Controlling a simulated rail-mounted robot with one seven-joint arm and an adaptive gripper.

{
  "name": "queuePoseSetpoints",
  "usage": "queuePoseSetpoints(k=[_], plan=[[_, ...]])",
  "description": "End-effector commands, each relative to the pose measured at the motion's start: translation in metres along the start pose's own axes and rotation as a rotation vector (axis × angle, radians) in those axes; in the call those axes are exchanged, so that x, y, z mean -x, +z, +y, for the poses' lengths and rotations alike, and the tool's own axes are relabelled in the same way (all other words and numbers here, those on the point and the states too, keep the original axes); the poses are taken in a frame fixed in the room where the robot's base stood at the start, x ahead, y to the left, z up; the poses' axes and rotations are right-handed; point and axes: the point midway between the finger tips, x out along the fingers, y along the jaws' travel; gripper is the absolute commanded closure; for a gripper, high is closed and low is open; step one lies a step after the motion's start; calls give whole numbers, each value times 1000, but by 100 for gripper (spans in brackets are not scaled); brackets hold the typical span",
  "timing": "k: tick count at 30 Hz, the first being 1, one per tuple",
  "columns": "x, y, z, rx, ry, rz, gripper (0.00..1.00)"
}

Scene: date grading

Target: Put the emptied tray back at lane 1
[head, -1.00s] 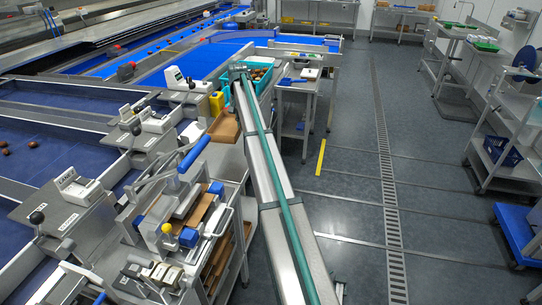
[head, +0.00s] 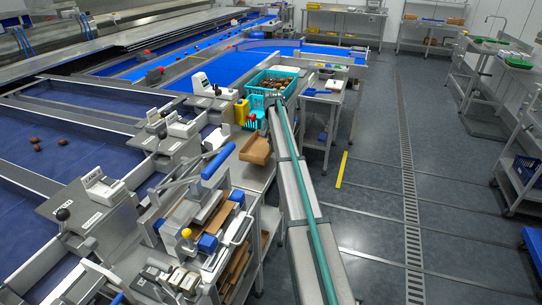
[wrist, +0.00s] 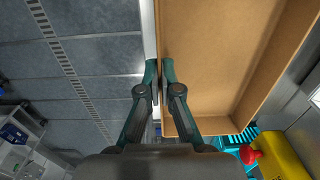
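The emptied tray (head: 257,149) is a shallow brown tray beside my arm's far end, over the grey bench in the head view. In the wrist view the tray (wrist: 225,60) fills the upper right, and its visible floor is bare. My gripper (wrist: 159,72) has its teal fingertips close together on the tray's left wall, one inside and one outside. The gripper is hidden behind my arm in the head view. I cannot tell from the labels which station is lane 1.
Open floor (head: 370,220) lies right.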

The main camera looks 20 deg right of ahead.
Motion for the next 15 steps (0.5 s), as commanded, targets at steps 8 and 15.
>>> queuePoseSetpoints(k=[8,15], plan=[[-24,0,0,0,0,-1,100],[-52,0,0,0,0,0,100]])
